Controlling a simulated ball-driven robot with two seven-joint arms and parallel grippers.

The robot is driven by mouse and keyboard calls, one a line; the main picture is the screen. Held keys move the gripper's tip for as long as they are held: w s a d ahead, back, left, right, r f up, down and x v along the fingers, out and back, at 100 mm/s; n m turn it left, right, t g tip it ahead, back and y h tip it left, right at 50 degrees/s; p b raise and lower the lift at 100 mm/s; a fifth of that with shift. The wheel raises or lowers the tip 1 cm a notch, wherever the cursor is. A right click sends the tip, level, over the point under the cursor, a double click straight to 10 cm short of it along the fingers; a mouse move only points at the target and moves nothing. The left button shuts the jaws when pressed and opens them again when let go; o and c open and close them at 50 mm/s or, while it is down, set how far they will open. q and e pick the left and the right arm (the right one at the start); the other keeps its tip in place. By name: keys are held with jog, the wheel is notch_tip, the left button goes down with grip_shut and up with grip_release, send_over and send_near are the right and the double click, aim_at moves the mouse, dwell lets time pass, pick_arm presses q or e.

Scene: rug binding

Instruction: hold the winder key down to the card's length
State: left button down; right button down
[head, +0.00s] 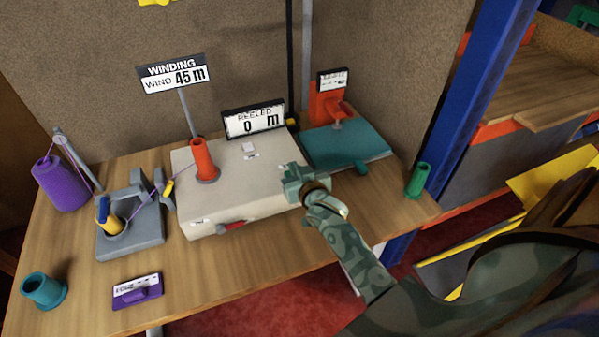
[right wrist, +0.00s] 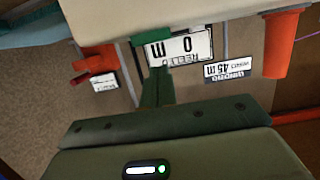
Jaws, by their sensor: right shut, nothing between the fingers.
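The winder is a cream box (head: 222,166) on the bench, with an orange-red spool (head: 204,160) upright on its top. Its display (head: 254,120) reads "REELED 0 m"; it also shows upside down in the right wrist view (right wrist: 184,47). The card (head: 172,75) on a post reads "WINDING WIND 45 m". My right gripper (head: 296,181) is shut and empty over the box's right end. A small label shows just beside it; I cannot tell whether the key lies under the fingers or whether they touch it. My left gripper is out of view.
A purple cone of thread (head: 61,183) and a grey guide stand (head: 131,241) are at left. A purple labelled block (head: 138,290) and teal cup (head: 44,290) lie in front. A teal plate with an orange device (head: 331,104) and a green cylinder (head: 418,180) are right.

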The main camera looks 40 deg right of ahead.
jog(key=shift+f+b, duration=0.3)
jog(key=shift+f, duration=0.8)
